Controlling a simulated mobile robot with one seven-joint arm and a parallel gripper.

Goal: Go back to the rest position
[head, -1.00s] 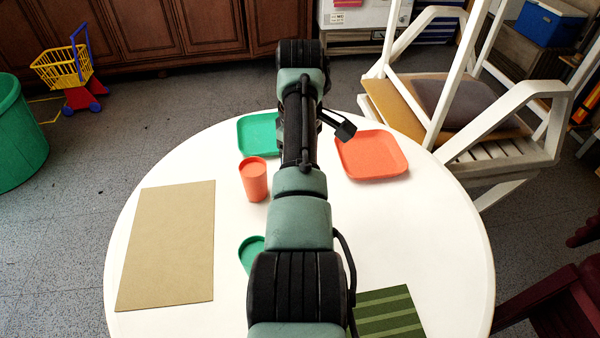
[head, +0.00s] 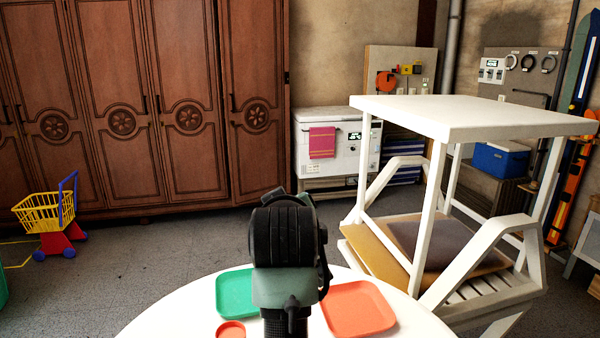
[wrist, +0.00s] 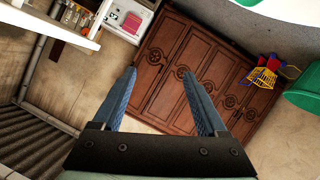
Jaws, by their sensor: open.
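My gripper (wrist: 158,72) shows in the wrist view with its two blue fingers wide apart and nothing between them. Beyond the fingers is the brown wooden cabinet (wrist: 190,65), some way off, and no finger touches it. In the head view my arm rises at the lower middle, over the round white table (head: 170,325). The gripper itself is hidden there behind my arm links.
A green plate (head: 234,295), an orange plate (head: 358,308) and an orange cup (head: 231,330) are on the table near my arm. A toy cart (head: 45,215) is on the floor at left.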

